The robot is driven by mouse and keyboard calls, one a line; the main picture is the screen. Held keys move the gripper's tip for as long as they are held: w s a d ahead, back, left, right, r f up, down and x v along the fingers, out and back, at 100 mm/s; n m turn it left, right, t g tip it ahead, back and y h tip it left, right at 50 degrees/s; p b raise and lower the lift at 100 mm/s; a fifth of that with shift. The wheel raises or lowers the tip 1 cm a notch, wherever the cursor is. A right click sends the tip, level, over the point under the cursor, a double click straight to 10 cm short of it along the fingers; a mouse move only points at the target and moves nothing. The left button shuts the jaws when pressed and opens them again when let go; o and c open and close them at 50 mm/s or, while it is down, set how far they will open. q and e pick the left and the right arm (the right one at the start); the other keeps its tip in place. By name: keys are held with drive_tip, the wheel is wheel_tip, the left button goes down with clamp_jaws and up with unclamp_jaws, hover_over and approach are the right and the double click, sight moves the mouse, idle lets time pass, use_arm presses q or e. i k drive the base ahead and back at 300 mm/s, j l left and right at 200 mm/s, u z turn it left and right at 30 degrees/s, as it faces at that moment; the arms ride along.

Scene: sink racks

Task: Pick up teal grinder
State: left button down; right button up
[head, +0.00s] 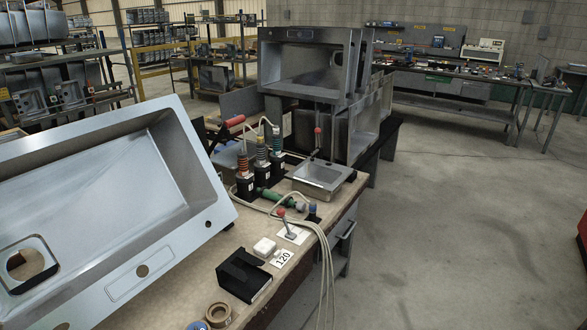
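A teal-green hand tool (281,199), which looks like the teal grinder, lies on the workbench (222,250) in the middle of the head view. It is in front of a row of upright tools in black holders and left of a small steel tray. A pale cable or hose runs close beside it. The tool is small here, and its far details are hard to make out. Neither of my grippers shows in this view.
A large steel sink (95,200) tilts over the bench's left side. Upright tools (262,172) stand behind the teal one.

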sight(277, 155)
drive_tip(key=i+l+u, duration=0.2)
drive_tip(key=u, duration=0.2)
drive_tip(key=i+l+u, duration=0.1)
drive_tip(key=l+u, duration=0.3)
